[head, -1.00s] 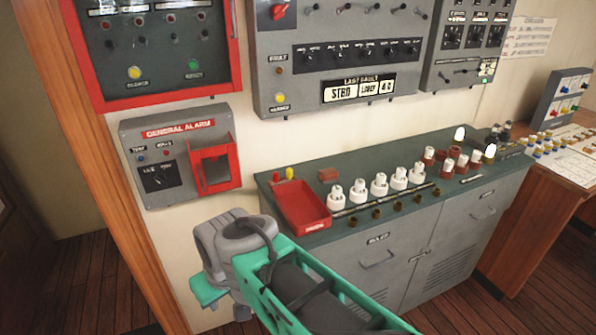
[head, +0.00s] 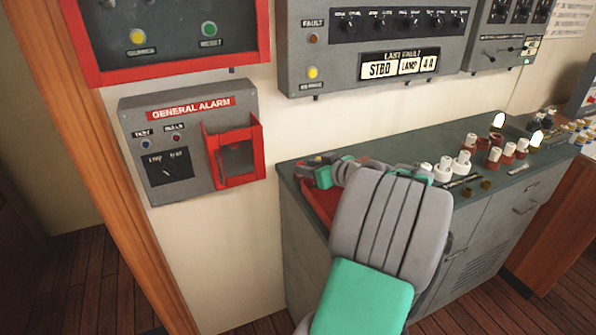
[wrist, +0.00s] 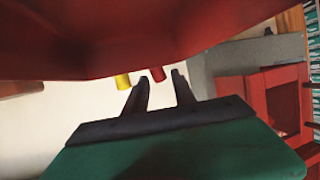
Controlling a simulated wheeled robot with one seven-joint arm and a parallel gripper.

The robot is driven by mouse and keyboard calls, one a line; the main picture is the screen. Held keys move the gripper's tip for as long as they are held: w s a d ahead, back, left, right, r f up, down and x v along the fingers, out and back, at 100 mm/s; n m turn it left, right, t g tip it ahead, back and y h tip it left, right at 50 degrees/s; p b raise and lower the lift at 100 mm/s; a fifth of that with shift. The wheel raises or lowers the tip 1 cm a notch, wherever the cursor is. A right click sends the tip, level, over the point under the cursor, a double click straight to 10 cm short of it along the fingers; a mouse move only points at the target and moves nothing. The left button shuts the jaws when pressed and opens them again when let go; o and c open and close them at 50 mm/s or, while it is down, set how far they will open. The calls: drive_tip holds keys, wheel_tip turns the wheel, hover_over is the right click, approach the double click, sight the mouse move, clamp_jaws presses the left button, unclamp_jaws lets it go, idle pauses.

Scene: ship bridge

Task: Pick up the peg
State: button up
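Two small pegs show in the wrist view, a yellow one (wrist: 123,81) and a red one (wrist: 158,74). I cannot tell which is the task's peg. My gripper (wrist: 161,77) is open, with its dark fingers apart. In that view the red peg lies between the fingertips and the yellow one just left of the left fingertip. I cannot tell how far off they are, and nothing is seen held. In the head view my arm reaches over the red tray (head: 318,205) at the counter's left end and hides the pegs and fingers.
The grey counter (head: 480,140) carries several white fuses (head: 463,163) and red-brown ones (head: 494,160) right of my arm. The general alarm box (head: 160,175) with its red holder (head: 237,156) is on the wall at left. A large red surface (wrist: 130,30) fills the wrist view's top.

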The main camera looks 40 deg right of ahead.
drive_tip(key=shift+h, duration=0.3)
drive_tip(key=x, duration=0.2)
drive_tip(key=p+x, duration=0.1)
drive_tip(key=x, duration=0.4)
drive_tip(key=shift+d+f, duration=0.1)
drive_tip(key=shift+d, duration=0.3)
drive_tip(key=shift+c, duration=0.5)
clamp_jaws()
